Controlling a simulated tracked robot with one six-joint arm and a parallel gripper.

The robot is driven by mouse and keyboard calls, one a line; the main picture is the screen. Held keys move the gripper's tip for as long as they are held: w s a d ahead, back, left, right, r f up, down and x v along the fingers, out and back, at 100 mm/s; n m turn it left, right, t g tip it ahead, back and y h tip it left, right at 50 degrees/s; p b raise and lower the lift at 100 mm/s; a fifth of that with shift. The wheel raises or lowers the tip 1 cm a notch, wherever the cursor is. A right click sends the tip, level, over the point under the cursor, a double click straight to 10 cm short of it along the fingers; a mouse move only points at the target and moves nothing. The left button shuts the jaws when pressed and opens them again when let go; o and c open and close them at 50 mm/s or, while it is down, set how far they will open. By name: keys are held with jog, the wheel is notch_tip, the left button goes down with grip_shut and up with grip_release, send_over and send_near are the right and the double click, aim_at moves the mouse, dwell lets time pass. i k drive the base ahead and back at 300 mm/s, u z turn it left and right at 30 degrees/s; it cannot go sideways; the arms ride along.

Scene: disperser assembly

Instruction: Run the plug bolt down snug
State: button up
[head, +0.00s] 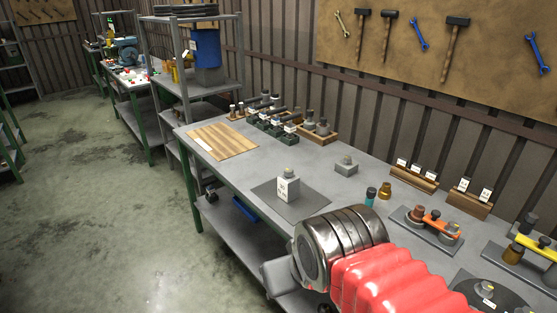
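A pale grey block (290,190) with a printed white label stands upright on a dark mat (262,190) near the front edge of the bench. A small grey bolt-like head (289,170) sits on top of the block; it may be the plug bolt, and I cannot tell how far in it is. My arm's red sleeve and metal wrist reach in from the lower right, in front of the bench and below the block. A grey part at the wrist's end (281,278) may belong to my gripper. Its fingers cannot be made out, nor whether they hold anything.
Another grey block (346,166) stands behind. A teal-capped bottle (371,196) and a brass piece (385,190) stand right. A wooden board (222,140) lies left. Fixtures with orange (438,222) and yellow (535,246) bars fill the right. Bench is clear between board and mat.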

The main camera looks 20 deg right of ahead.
aim_at(288, 172)
jog(key=u, duration=0.05)
jog(key=i, duration=1.2)
jog(key=z, duration=0.05)
